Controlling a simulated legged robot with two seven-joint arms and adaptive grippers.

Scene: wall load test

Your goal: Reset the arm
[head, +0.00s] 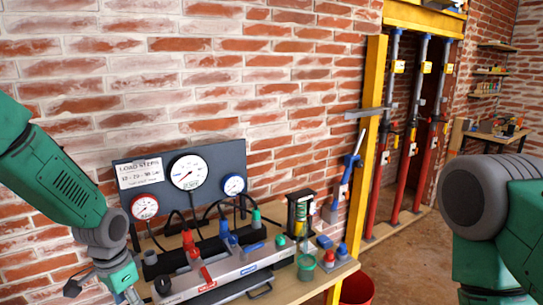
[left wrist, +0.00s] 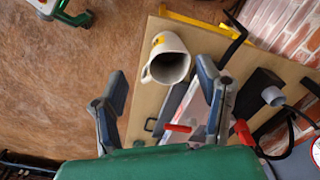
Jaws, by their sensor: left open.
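My left gripper (head: 104,290) hangs at the bottom left of the head view, by the near left end of the bench. In the left wrist view its two fingers (left wrist: 160,72) are spread wide with nothing held. A white mug (left wrist: 170,45) with a yellow mark shows between and beyond the fingers, over the wooden bench top. I cannot tell the gap between them. My green right arm (head: 490,215) comes in at the right of the head view. Its gripper is out of frame.
The wooden bench (head: 325,278) carries a gauge panel (head: 218,157), red and blue valves, hoses and a green cup (head: 306,267). A yellow post (head: 368,140) and red props (head: 408,170) stand to the right. A red bucket (head: 357,289) is on the floor.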

